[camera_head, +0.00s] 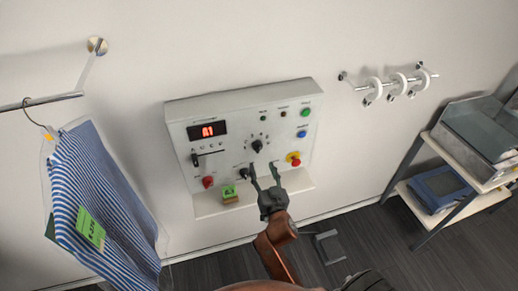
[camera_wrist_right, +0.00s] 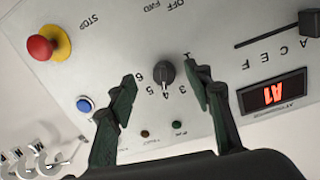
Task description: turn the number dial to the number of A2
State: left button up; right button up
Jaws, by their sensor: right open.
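The control panel (camera_head: 240,135) is on the white wall. Its red display (camera_head: 207,130) reads A1, and the reading also shows in the right wrist view (camera_wrist_right: 272,93). The number dial (camera_head: 257,146) is a black knob inside a ring of numbers. In the right wrist view the dial (camera_wrist_right: 164,73) lies between the fingers, apart from both. My right gripper (camera_head: 263,168) is open and empty, just below the dial in the head view. My left gripper is out of view.
A letter slider (camera_head: 194,159), red knob (camera_head: 208,182), yellow-ringed red stop button (camera_head: 294,159) and blue button (camera_head: 301,134) surround the dial. A striped garment (camera_head: 105,190) hangs left. A wall rail with white rings (camera_head: 397,84) and a shelf (camera_head: 465,160) are right.

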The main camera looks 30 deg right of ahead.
aim_at(259, 150)
jog(key=w+r, duration=0.1)
jog(key=w, duration=0.1)
jog(key=w+d+p, duration=0.1)
jog(key=w, duration=0.1)
jog(key=w+d+r, duration=0.1)
jog(key=w, duration=0.1)
jog(key=shift+d+r, duration=0.2)
jog(key=shift+r, duration=0.1)
jog(key=shift+w+d, duration=0.15)
jog(key=shift+w, duration=0.35)
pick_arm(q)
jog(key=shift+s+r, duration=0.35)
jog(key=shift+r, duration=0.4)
pick_arm(e)
jog(key=shift+c, duration=0.5)
jog(key=c, duration=1)
jog(key=shift+c, duration=0.2)
